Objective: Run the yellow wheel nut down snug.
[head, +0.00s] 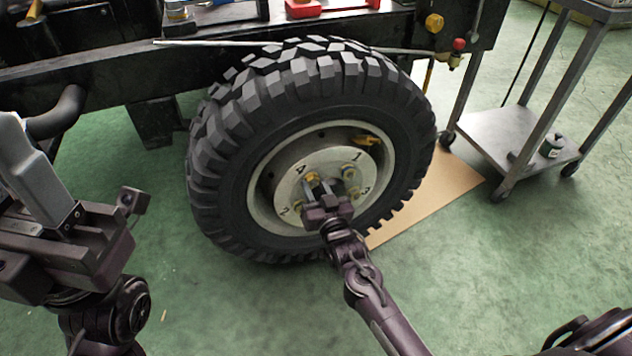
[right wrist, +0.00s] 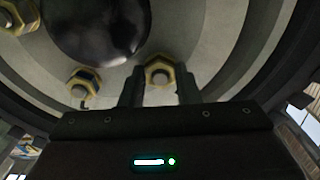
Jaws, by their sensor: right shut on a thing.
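The yellow wheel nut (head: 312,177) sits on the pale hub plate (head: 325,163) beside the painted 4. My right gripper (head: 321,185) reaches up to it from below. In the right wrist view the gripper's two fingers (right wrist: 160,88) stand on either side of a hex nut with yellow edges (right wrist: 160,72) and are shut on it. The nut is seated on its stud against the plate; any gap behind it cannot be seen. My left gripper (head: 50,200) is at the left, away from the wheel, its grey fingers overlapping in view.
The big black tyre (head: 225,140) surrounds the hub. Other nuts sit by the remaining numerals, one at 1 (head: 348,168). A yellow piece (head: 367,140) is on the rim. A dark chassis beam (head: 95,75) runs above left. A metal cart (head: 515,140) stands right; green floor is clear in front.

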